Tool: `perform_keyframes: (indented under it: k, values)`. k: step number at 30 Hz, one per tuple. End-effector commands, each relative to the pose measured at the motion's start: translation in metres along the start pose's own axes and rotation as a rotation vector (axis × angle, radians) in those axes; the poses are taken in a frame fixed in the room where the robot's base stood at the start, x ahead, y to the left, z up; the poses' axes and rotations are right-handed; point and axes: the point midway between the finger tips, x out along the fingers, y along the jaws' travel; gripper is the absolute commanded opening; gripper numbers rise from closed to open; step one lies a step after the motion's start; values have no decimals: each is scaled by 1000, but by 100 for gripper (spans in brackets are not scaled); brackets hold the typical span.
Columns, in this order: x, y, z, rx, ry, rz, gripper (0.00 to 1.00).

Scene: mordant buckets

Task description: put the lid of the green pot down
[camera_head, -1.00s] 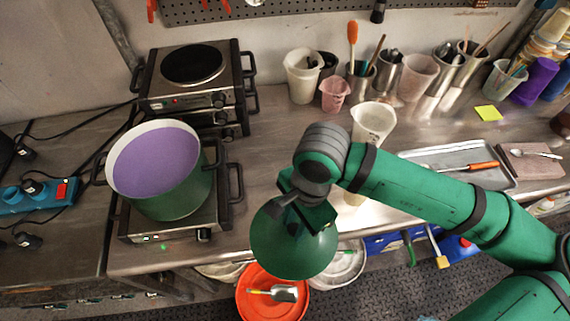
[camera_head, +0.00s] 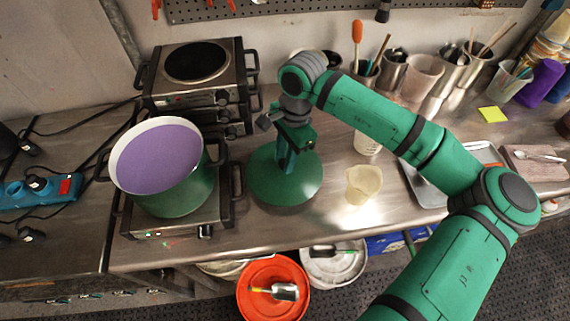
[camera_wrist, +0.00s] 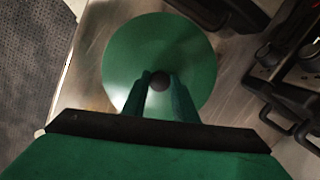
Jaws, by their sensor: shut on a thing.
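The green lid (camera_head: 262,184) is at the steel bench just right of the hot plate under the pot; it looks level, and I cannot tell for sure whether it rests on the bench. My gripper (camera_head: 287,160) points down over the lid's middle. In the wrist view my gripper's fingers (camera_wrist: 160,88) are shut on the dark knob of the lid (camera_wrist: 130,50). The green pot (camera_head: 182,202) stands uncovered on the front hot plate, full of purple liquid.
A cream beaker (camera_head: 363,186) stands right of the lid. The rear hot plate (camera_head: 195,62) is behind the pot. A steel tray (camera_head: 425,190) lies farther right. An orange-red bucket lid (camera_head: 262,303) is below the bench's front edge.

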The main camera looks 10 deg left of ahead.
Motion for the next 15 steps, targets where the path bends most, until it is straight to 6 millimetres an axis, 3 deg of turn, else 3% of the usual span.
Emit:
perform_keyframes:
  k: [9,15]
  values:
    - [33,0,-5,1,-2,0,0]
    - [34,0,-5,0,0,0,0]
